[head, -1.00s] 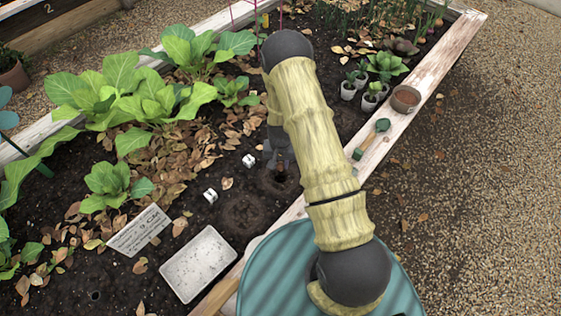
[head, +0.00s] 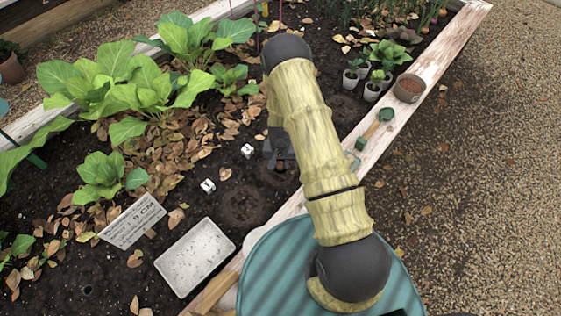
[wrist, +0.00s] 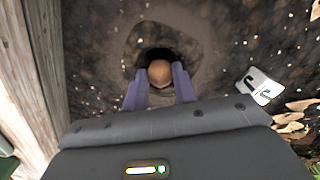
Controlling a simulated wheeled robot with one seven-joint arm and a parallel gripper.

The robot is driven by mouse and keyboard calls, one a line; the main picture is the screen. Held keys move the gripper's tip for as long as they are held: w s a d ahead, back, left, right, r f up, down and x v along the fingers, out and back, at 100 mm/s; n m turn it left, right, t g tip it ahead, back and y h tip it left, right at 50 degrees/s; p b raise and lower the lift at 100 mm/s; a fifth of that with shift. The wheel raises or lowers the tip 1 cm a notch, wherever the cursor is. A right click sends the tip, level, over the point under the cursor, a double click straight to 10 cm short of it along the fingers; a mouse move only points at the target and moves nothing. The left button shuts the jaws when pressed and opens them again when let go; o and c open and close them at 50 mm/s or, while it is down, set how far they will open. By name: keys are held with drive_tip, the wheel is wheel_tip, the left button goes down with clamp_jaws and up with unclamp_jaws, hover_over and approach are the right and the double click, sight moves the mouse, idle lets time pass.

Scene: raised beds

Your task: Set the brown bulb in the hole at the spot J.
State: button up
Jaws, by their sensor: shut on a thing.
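My gripper (wrist: 160,88) is shut on the brown bulb (wrist: 159,72), which sits between its two purple fingers in the wrist view. The bulb is over a dark hole (wrist: 155,52) in the soil; part of the hole is hidden behind it, and I cannot tell how deep the bulb sits. A white tag (wrist: 262,86) with a black letter that looks like J stands beside the hole. In the head view my gripper (head: 279,158) points down at the soil near the bed's wooden edge, partly hidden by my arm; a white tag (head: 248,151) is to its left.
Another white tag (head: 208,186) and a shallow hollow (head: 243,205) lie nearer the front. A pale tray (head: 195,258) and a sign (head: 133,221) are at lower left. Small pots (head: 372,91), a trowel (head: 375,128) and a brown bowl (head: 409,88) are at right.

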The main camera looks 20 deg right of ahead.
drive_tip(key=o, duration=0.8)
drive_tip(key=shift+o, duration=0.2)
wheel_tip(320, 180, up, 12)
drive_tip(key=p, duration=0.9)
idle(0.6)
idle(0.5)
